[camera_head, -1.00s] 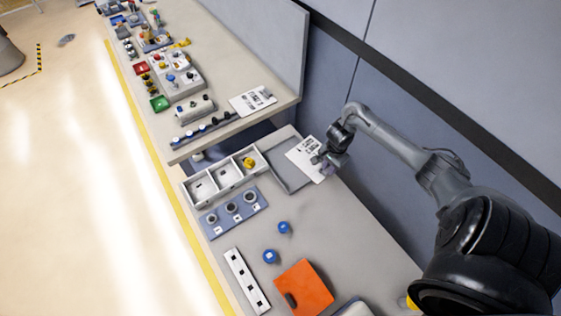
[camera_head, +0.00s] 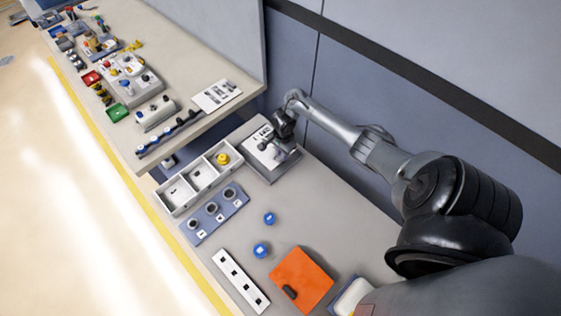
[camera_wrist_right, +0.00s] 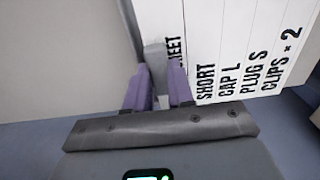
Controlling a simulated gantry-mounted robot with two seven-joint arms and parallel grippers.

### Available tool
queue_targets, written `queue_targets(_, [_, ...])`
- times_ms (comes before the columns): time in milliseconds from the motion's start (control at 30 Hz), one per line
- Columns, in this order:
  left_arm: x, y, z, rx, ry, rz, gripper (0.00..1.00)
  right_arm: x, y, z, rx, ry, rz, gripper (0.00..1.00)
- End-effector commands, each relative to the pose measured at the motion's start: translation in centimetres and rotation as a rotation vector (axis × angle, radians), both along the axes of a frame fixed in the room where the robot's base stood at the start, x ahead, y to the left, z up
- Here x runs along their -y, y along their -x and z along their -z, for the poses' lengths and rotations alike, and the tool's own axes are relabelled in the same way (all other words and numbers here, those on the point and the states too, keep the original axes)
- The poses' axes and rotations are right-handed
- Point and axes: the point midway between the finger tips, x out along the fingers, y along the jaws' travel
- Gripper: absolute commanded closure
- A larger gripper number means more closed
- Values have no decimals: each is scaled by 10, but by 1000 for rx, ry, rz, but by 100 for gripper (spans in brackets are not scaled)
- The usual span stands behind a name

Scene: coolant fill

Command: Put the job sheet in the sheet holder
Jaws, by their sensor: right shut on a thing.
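The job sheet (camera_head: 261,139) is white with black print. It lies over the grey tray-like sheet holder (camera_head: 274,178) at the back of the near bench, and I cannot tell whether it rests on its floor. My right gripper (camera_head: 279,146) is above the holder, shut on the sheet. The right wrist view shows the purple fingers (camera_wrist_right: 159,92) at the edge of the sheet (camera_wrist_right: 225,45), whose lines read "SHORT, CAP L, PLUG S, CLIPS × 2". My left gripper is out of view.
A white divided bin (camera_head: 185,187) with a yellow piece stands beside the holder. A blue plate (camera_head: 214,217) with round sockets, two blue caps (camera_head: 269,218), an orange folder (camera_head: 302,280) and a white strip (camera_head: 240,280) lie nearer. Another printed sheet (camera_head: 217,95) is on the far bench.

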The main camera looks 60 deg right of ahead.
Motion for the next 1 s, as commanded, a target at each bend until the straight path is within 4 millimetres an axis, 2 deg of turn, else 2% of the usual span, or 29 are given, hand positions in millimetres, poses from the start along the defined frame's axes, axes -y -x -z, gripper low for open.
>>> queue_targets(100, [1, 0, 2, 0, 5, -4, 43, -3, -7, 4, 2, 0, 0, 100])
queue_targets(267, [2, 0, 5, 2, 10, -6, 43, -3, -7, 11, -1, 0, 0, 100])
queue_targets(533, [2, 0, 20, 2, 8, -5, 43, -3, -7, 43, -1, 0, 1, 100])
queue_targets(967, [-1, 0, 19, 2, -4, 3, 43, -3, -7, 47, 0, -1, -1, 100])
queue_targets(1000, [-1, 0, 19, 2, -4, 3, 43, -3, -7, 47, 0, 0, 0, 74])
